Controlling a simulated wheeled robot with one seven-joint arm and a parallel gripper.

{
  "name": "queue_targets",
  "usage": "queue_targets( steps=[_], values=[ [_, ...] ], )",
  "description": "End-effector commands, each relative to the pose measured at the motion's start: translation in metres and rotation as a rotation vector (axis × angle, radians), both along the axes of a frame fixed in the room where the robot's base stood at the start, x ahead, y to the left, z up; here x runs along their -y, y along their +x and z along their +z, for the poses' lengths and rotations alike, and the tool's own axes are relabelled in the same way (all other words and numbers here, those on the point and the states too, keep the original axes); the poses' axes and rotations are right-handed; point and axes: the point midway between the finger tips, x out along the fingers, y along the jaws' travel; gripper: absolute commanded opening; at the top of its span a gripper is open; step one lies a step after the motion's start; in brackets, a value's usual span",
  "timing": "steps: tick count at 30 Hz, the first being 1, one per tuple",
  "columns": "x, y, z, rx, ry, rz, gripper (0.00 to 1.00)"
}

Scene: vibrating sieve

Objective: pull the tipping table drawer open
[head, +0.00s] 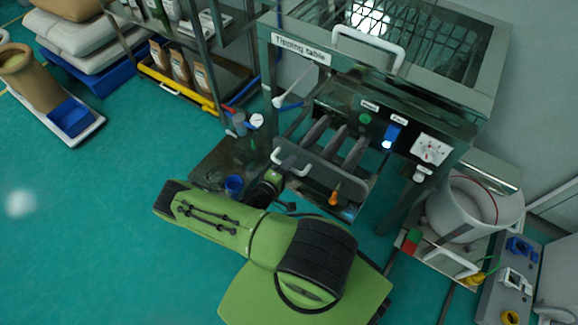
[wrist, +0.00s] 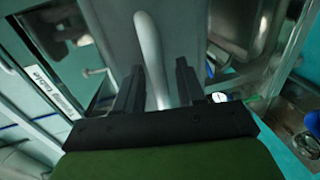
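The tipping table (head: 300,48) stands at the top middle of the head view. Below its control panel is the drawer (head: 325,178), whose inside with dark dividers shows behind its grey front. The drawer's white handle (head: 290,163) is on the left part of that front. My gripper (head: 272,178) is at the handle, its fingers partly hidden by my arm. In the wrist view, my gripper (wrist: 157,85) is open, with the white handle (wrist: 150,50) between its two black fingers. Gaps show beside the handle; contact is not clear.
A shelf rack with pouches (head: 180,62) stands to the left. A white bucket (head: 470,207) stands to the right. The green floor at left is mostly clear.

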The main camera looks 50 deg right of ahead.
Motion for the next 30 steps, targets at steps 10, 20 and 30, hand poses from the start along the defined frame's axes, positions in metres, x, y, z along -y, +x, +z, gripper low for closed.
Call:
queue_targets(
  steps=[10,20,30],
  values=[
    [-0.028,-0.003,0.008,-0.001,0.001,0.006,0.39],
    [-0.118,-0.017,0.027,0.002,0.003,0.007,0.39],
    [-0.153,-0.024,0.033,0.0,0.0,0.001,0.39]
  ],
)
